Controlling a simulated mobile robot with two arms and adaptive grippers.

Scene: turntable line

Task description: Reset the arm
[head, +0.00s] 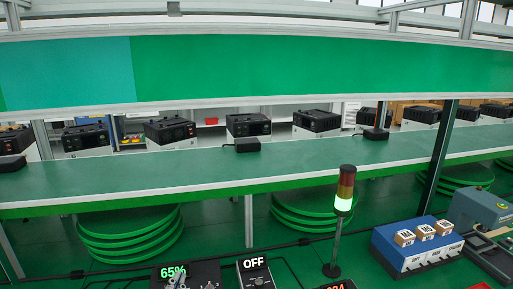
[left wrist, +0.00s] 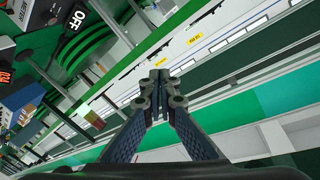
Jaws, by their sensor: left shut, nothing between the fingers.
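My left gripper (left wrist: 160,88) shows in the left wrist view. Its two dark blue, ribbed fingers come up from the bottom and meet at the grey tips. It is shut and empty, with nothing touching the tips. In the head view I cannot clearly make out the gripper; a small grey shape at the bottom edge by the 65% display may be part of it. My right gripper is in neither view.
A long green shelf (head: 330,155) crosses the head view, with small black boxes on it. A signal tower (head: 344,195) glows green at the bottom. A black unit marked OFF (head: 255,272) stands left of it, a blue rack (head: 385,243) with small boxes right.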

